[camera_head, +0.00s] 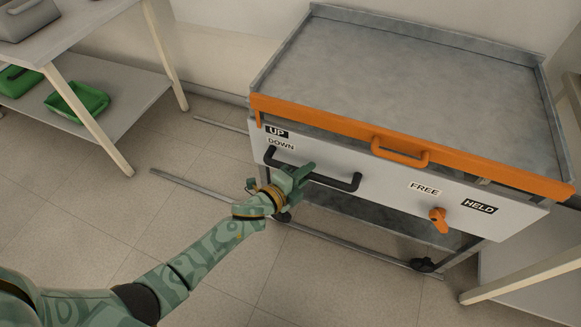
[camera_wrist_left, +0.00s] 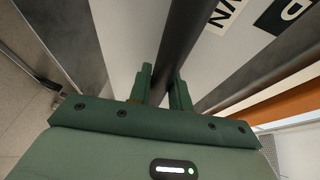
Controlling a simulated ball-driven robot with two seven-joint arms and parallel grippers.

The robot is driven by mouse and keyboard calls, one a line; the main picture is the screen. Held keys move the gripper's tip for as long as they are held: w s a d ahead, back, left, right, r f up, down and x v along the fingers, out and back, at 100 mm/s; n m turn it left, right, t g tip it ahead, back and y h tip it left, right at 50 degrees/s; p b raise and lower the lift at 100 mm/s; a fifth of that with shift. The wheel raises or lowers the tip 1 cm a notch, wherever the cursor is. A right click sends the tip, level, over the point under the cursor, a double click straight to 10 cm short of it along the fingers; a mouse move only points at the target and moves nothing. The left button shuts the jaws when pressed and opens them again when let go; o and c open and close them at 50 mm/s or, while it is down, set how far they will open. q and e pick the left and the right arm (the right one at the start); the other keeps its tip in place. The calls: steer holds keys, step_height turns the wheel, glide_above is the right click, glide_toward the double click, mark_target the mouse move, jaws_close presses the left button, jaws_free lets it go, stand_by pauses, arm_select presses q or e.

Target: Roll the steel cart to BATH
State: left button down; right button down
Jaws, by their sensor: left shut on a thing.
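The steel cart (camera_head: 420,70) stands right of centre in the head view, with a grey metal top, an orange front rail (camera_head: 310,118) and a pale front panel. A black bar handle (camera_head: 343,184) is on the panel, below the labels UP and DOWN. My left gripper (camera_head: 300,174) is shut on this handle near its middle. In the left wrist view the black bar (camera_wrist_left: 184,45) passes between my two fingers (camera_wrist_left: 163,88). An orange knob (camera_head: 438,217) sits on the panel by the labels FREE and HELD. No BATH sign shows. My right gripper is out of view.
Floor rails (camera_head: 200,189) run under the cart and out to its left, where the floor is clear. A table with a lower shelf (camera_head: 130,110) holding green trays (camera_head: 77,101) stands at the left. White furniture (camera_head: 540,285) stands close at the cart's right.

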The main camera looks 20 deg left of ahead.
mark_target(314, 180)
arm_select(q)
steer(key=shift+s+d+f, duration=0.1)
steer(key=shift+s+d, duration=0.05)
steer(key=shift+d, duration=1.25)
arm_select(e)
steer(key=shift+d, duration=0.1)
arm_select(q)
steer(key=shift+d, duration=0.1)
steer(key=c, duration=1.3)
jaws_free()
steer(key=shift+d, duration=0.1)
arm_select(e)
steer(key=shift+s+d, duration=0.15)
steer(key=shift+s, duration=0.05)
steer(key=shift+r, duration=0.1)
arm_select(q)
steer(key=shift+s+a+r, duration=0.2)
steer(key=shift+s+a, duration=0.15)
steer(key=shift+s, duration=0.05)
steer(key=p+v, duration=0.5)
steer(key=v, duration=1)
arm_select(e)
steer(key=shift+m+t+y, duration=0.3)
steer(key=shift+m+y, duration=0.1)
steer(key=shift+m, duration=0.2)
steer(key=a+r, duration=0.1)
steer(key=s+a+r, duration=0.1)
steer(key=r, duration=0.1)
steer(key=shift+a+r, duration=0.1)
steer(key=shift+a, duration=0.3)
